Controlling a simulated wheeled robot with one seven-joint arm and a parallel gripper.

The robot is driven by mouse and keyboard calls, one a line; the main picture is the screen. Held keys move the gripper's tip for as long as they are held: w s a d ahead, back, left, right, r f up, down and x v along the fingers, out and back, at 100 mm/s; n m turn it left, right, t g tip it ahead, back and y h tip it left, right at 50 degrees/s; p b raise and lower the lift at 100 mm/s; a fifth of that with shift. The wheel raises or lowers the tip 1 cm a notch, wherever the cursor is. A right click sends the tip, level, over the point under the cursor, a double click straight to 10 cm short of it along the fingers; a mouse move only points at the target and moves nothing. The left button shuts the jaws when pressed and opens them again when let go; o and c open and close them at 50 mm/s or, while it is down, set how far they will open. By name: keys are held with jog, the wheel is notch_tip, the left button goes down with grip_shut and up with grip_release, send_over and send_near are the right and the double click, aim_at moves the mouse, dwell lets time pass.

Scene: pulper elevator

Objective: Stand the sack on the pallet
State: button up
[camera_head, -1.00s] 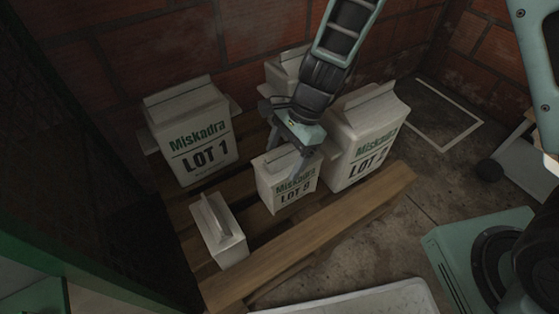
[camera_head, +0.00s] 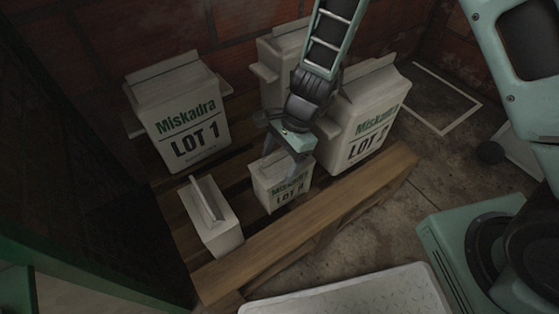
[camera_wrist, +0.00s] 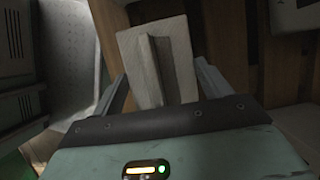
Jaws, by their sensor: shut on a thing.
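A small white sack (camera_head: 279,187) marked Miskadra LOT, its number hard to read, is upright between the fingers of my gripper (camera_head: 284,160). Its base is at or just over the pallet slats; contact is unclear. In the wrist view, the pale top of the sack (camera_wrist: 168,60) with its seam shows between the two fingers (camera_wrist: 163,88). The wooden pallet (camera_head: 310,232) lies below. My gripper partly hides the sack's upper right side.
On the pallet stand a LOT 1 sack (camera_head: 182,120) at left, a larger sack (camera_head: 368,118) close at right, a sack (camera_head: 280,62) behind and a small plain sack (camera_head: 212,222) at front left. A brick wall (camera_head: 200,28) closes the back.

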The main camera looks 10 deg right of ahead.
jog(key=shift+f, duration=0.15)
jog(key=o, duration=2)
jog(key=shift+o, duration=0.2)
